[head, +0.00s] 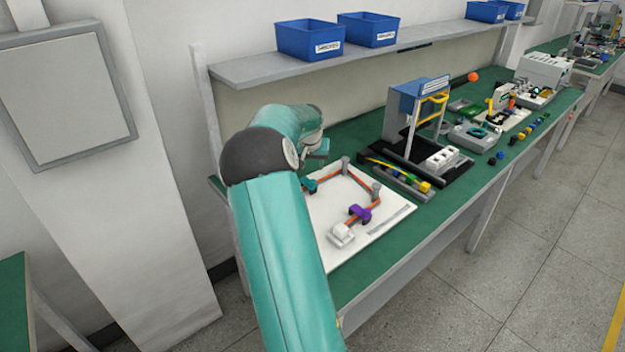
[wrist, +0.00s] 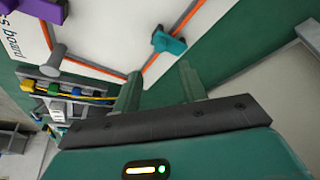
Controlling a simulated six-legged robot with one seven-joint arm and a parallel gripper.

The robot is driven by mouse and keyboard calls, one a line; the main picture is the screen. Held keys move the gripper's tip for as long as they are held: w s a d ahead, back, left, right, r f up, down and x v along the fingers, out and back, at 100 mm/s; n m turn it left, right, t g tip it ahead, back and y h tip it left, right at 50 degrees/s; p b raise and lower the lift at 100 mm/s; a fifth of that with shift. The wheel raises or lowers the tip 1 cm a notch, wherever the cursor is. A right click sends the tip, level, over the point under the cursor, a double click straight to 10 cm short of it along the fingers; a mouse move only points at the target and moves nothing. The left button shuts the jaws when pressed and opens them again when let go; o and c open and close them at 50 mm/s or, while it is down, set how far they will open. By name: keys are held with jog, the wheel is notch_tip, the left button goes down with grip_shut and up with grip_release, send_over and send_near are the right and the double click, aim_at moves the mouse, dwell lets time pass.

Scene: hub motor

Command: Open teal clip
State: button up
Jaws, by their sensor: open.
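The teal clip (wrist: 170,42) sits on an orange cable (wrist: 185,25) on the white board (wrist: 110,30) in the wrist view. In the head view the teal clip (head: 310,186) shows small at the board's left side, partly behind my arm. Whether its top is closed cannot be made out. My gripper (wrist: 157,80) is open and empty, its two teal fingers spread apart. In the wrist view the clip appears just beyond the fingertips, apart from them. In the head view my gripper (head: 318,150) is small and partly hidden by my own wrist.
A purple clip (head: 360,212) sits further along the cable, near a white connector block (head: 341,235). Grey posts (head: 376,190) stand on the board. A blue stand (head: 415,105) and a tray of coloured connectors (head: 410,182) are to the right. A shelf (head: 370,60) hangs above.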

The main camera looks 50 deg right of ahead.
aim_at(313, 180)
jog(key=x, duration=1)
jog(key=shift+r, duration=0.1)
grip_shut()
